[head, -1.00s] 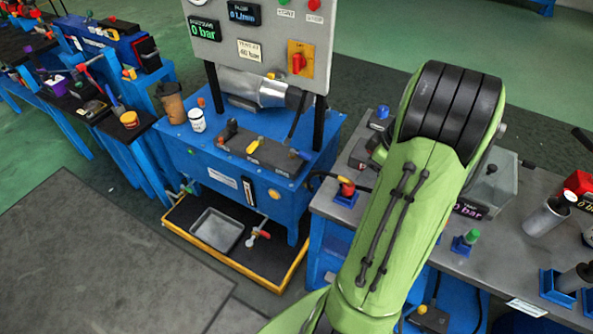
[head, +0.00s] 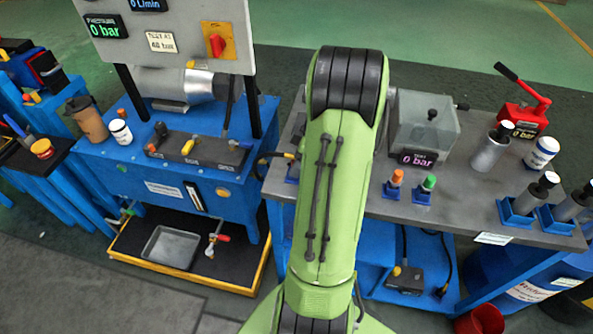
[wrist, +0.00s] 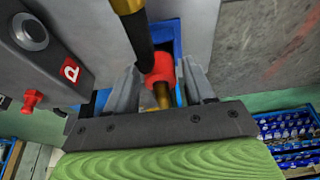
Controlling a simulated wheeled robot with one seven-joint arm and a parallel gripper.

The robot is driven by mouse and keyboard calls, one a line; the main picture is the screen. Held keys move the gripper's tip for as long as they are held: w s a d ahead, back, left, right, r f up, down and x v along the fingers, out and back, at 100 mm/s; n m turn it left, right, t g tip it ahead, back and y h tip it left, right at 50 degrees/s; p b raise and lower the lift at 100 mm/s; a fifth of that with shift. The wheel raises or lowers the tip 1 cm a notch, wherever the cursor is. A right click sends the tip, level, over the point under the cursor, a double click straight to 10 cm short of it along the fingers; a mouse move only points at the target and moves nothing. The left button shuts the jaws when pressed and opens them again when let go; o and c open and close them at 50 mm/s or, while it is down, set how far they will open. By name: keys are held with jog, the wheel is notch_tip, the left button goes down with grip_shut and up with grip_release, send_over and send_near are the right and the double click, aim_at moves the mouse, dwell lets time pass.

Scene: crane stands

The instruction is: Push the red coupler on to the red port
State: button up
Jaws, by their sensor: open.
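The red coupler (wrist: 161,67) shows in the wrist view, with brass parts and a black hose (wrist: 137,35), at a blue holder (wrist: 167,32). My gripper (wrist: 160,76) is open, with one finger on each side of the coupler; I cannot tell whether either finger touches it. The red port (wrist: 31,100) sticks out of a grey block at the left of the wrist view, beside a red label (wrist: 69,70). In the head view my arm hides the gripper and the red port.
An orange coupler (head: 395,178) and a green coupler (head: 427,183) stand on the grey bench (head: 470,203). A clear-covered box (head: 422,125) is behind them. Metal cylinders (head: 490,150) and a red hand pump (head: 522,112) are at the right. A blue test stand (head: 160,160) is at the left.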

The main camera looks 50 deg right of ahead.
jog(key=shift+r, duration=0.15)
jog(key=shift+c, duration=0.3)
jog(key=c, duration=0.9)
jog(key=shift+r+p, duration=1.95)
jog(key=shift+r, duration=0.55)
